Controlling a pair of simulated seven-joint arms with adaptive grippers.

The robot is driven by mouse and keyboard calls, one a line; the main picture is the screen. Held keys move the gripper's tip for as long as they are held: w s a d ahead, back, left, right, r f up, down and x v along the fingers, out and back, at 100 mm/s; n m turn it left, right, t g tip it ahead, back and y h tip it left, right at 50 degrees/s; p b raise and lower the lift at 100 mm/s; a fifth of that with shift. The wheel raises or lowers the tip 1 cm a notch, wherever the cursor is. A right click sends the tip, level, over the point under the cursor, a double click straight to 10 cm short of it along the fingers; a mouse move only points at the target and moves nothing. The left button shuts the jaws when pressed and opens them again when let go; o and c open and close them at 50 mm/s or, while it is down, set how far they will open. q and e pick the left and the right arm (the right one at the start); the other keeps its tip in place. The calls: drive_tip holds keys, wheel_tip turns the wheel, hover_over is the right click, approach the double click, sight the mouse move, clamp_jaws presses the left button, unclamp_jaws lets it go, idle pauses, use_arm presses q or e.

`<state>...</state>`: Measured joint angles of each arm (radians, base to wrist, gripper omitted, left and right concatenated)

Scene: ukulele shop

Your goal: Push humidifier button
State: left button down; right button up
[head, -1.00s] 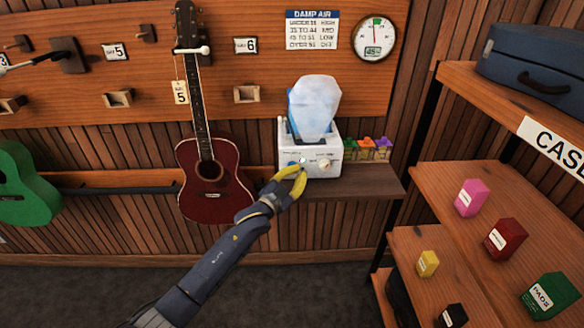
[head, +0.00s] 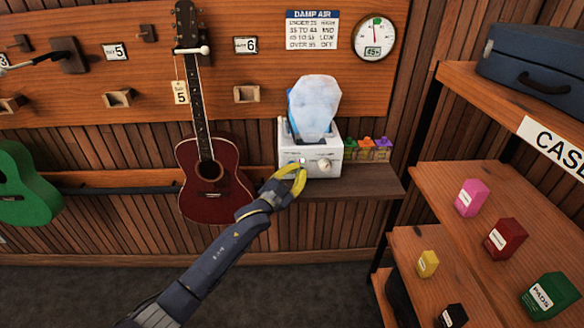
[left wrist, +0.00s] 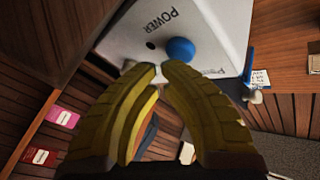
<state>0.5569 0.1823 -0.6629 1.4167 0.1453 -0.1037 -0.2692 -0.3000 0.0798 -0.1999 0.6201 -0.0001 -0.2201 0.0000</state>
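The humidifier (head: 318,158) is a white box with a pale, bluish translucent tank (head: 314,108) on top. It stands on a wooden wall shelf. Its front has a round white knob (head: 325,165) on the right. In the left wrist view, a round blue button (left wrist: 180,50) sits beside the word POWER and a small dark dot. My left gripper (head: 302,166) has yellow fingers, which reach the left part of the humidifier's front. In the left wrist view its fingertips (left wrist: 150,68) are together and empty, just beside the button; I cannot tell whether they touch the box. My right gripper is out of view.
A dark red guitar (head: 212,185) hangs to the left of the humidifier. Small colourful items (head: 367,148) stand on the shelf (head: 355,183) to its right. A round gauge (head: 373,38) hangs above. Shelves with small boxes (head: 503,237) fill the right side.

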use_arm(q)
drive_tip(key=shift+w, duration=0.4)
idle(0.3)
drive_tip(key=shift+s, duration=0.95)
drive_tip(key=s, duration=0.6)
drive_tip(key=shift+d, duration=0.2)
drive_tip(key=shift+s+f, duration=0.1)
idle(0.3)
